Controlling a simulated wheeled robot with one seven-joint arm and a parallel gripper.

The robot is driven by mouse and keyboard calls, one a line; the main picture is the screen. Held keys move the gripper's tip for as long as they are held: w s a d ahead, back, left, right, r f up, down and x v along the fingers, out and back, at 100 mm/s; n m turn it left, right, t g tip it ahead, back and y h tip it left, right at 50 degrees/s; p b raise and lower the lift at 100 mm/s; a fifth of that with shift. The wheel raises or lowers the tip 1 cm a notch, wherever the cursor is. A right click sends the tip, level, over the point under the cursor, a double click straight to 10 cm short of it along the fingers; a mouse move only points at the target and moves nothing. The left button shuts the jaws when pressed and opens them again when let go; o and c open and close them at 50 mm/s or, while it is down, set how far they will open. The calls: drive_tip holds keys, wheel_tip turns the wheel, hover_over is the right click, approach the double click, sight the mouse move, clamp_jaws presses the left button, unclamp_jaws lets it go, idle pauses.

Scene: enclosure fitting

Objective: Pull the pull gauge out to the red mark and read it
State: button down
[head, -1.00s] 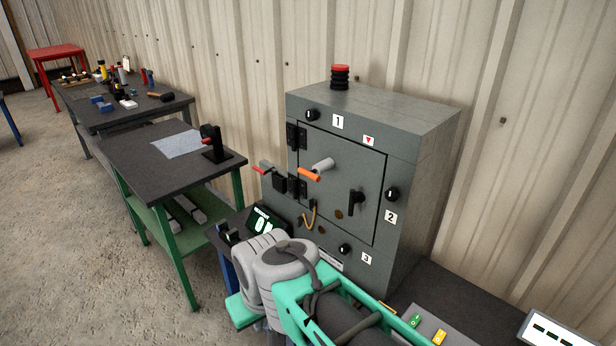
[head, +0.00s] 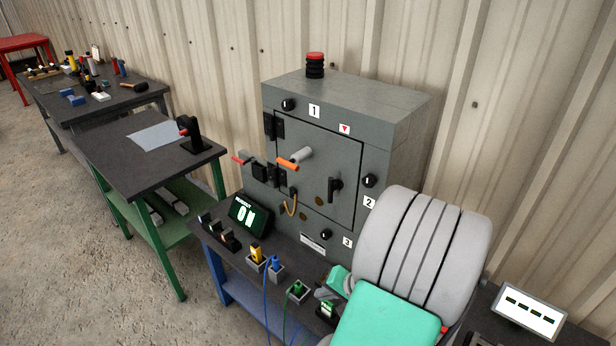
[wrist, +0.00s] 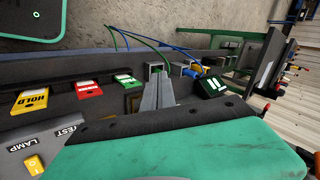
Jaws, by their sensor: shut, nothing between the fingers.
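A black readout (head: 247,215) with pale green characters that look like "0 N" stands tilted on the bench by the grey cabinet; it seems to belong to the pull gauge. It also shows in the wrist view (wrist: 213,86), turned sideways. I cannot make out the gauge's pull part or a red mark on it. My gripper (wrist: 157,84) is shut and empty, its grey fingers side by side above the bench, near the socket blocks and apart from the readout. In the head view my arm largely hides it.
The grey cabinet (head: 345,115) has an orange-tipped handle (head: 290,163) jutting out. Blue (head: 276,266) and green (head: 297,290) plugs with loose cables stand at the bench front. Yellow HOLD (wrist: 33,98) and red (wrist: 89,89) tags lie near a lamp-test box (wrist: 30,150).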

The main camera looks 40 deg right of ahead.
sight(290, 163)
drive_tip(key=w+d+r+m+t+h, duration=0.1)
drive_tip(key=w+d+r+t+h, duration=0.15)
drive_tip(key=w+r+t, duration=0.4)
drive_tip(key=w+d+r+m+t+h, duration=0.2)
drive_tip(key=d+r+m+h, duration=0.15)
drive_tip(key=r, duration=0.45)
drive_tip(key=w+d+r+m+t+h, duration=0.25)
drive_tip(key=d+r, duration=0.25)
drive_tip(key=r, duration=0.4)
drive_tip(key=shift+m+g+y, duration=0.25)
drive_tip(key=shift+m+g, duration=0.05)
drive_tip(key=w+p, duration=0.4)
drive_tip(key=w, duration=0.5)
drive_tip(key=shift+w+d, duration=0.1)
drive_tip(key=shift+w, duration=0.25)
drive_tip(key=shift+s+a+f+p, duration=0.1)
drive_tip(key=shift+a+p, duration=0.2)
drive_tip(key=shift+a, duration=0.05)
drive_tip(key=shift+a+f, duration=0.1)
drive_tip(key=shift+f, duration=0.05)
